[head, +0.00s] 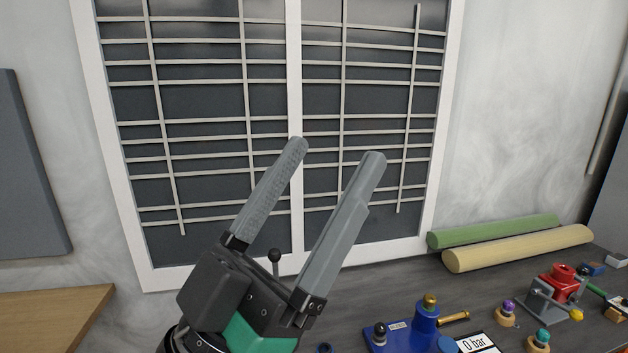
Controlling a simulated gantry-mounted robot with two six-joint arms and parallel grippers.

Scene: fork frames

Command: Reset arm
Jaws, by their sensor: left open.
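My left gripper (335,150) is raised in the middle of the head view, in front of the lower part of a white-framed window. Its two long grey fingers point up and to the right. They stand apart with nothing between them. The black and green gripper body fills the bottom centre of the view. My right gripper is not in view.
A dark counter (400,290) runs along the wall at lower right. On it are a green roll (495,231), a yellow roll (520,248), a blue device with a brass part (425,320), a "0 bar" display (475,344) and a red-and-grey vise (556,290). A wooden surface (55,315) is at lower left.

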